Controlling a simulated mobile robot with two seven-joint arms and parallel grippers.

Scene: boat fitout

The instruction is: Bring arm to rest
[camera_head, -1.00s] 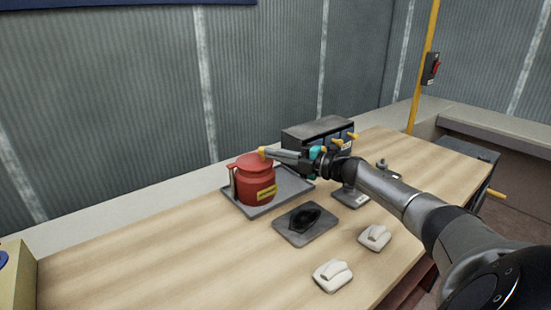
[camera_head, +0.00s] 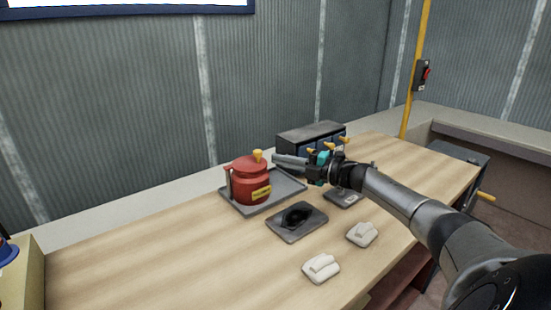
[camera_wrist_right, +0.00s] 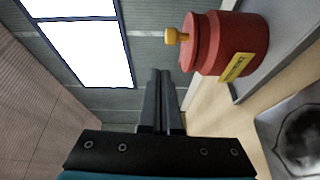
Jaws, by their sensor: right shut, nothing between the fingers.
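My right gripper (camera_head: 278,160) is shut and empty, level above the workbench (camera_head: 150,250). Its fingertips are just right of the red pot (camera_head: 248,184) and apart from it. The pot has a yellow knob and a yellow label, and stands upright on a grey tray (camera_head: 284,190). In the right wrist view the closed fingers (camera_wrist_right: 161,75) point toward the wall, with the red pot (camera_wrist_right: 225,45) at upper right. My left gripper is not in view.
A dark drawer unit (camera_head: 308,138) with yellow handles stands behind my right gripper. A dark pad (camera_head: 283,228) with a black piece and two white blocks (camera_head: 321,268) (camera_head: 362,234) lie in front. The left part of the bench is clear.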

